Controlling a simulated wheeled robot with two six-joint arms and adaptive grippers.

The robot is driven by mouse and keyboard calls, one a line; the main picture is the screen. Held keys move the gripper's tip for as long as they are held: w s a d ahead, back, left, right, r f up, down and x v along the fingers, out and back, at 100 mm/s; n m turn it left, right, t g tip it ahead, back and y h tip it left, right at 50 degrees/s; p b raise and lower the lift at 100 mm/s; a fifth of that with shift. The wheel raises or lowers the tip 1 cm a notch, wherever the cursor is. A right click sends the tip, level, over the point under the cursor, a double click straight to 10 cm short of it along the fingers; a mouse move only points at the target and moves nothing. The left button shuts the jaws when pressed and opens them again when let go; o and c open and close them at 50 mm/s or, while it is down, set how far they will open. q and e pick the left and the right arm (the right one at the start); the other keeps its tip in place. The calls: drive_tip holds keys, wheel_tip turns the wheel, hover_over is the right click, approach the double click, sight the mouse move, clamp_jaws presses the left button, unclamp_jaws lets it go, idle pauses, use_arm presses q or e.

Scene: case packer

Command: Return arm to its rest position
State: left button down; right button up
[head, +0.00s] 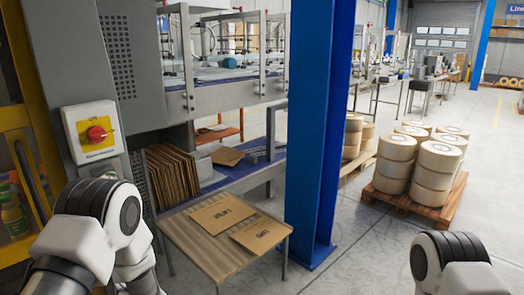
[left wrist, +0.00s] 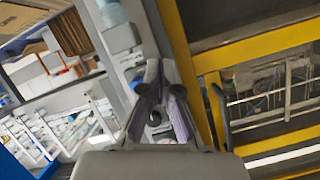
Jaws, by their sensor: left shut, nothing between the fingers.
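My left arm (head: 95,225) comes in at the lower left of the head view, bent in front of the grey machine cabinet. Its gripper cannot be made out clearly there. In the left wrist view my left gripper (left wrist: 160,75) is shut and empty, with the cabinet and yellow frame behind it. My right arm (head: 450,262) shows only as a rounded link at the lower right. My right gripper is out of view.
A red rotary switch (head: 96,134) sits on the cabinet near my left arm. A table (head: 180,240) holds flat cardboard pieces (head: 222,212). A blue column (head: 318,130) stands mid-view. A pallet (head: 415,205) carries stacked rolls. Floor between column and right arm is clear.

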use_arm(q)
drive_tip(key=s+d+f+m+g+h, duration=0.2)
drive_tip(key=s+d+f+m+h, duration=0.2)
drive_tip(key=s+f, duration=0.75)
drive_tip(key=s+d+f+g+h, duration=0.2)
drive_tip(key=s+d, duration=0.1)
drive_tip(key=s, duration=0.4)
drive_tip(key=s+d+f+m+g+h, duration=0.1)
drive_tip(key=s+d+f+g+h, duration=0.1)
drive_tip(key=s, duration=0.5)
drive_tip(key=s+d+f+g+h, duration=0.1)
drive_tip(key=s+d+g+h, duration=0.1)
drive_tip(key=s+d, duration=0.4)
drive_tip(key=shift+s+f+m+h, duration=0.3)
drive_tip(key=shift+s+f+h, duration=0.1)
drive_tip(key=shift+s+h, duration=0.3)
drive_tip(key=shift+w, duration=0.15)
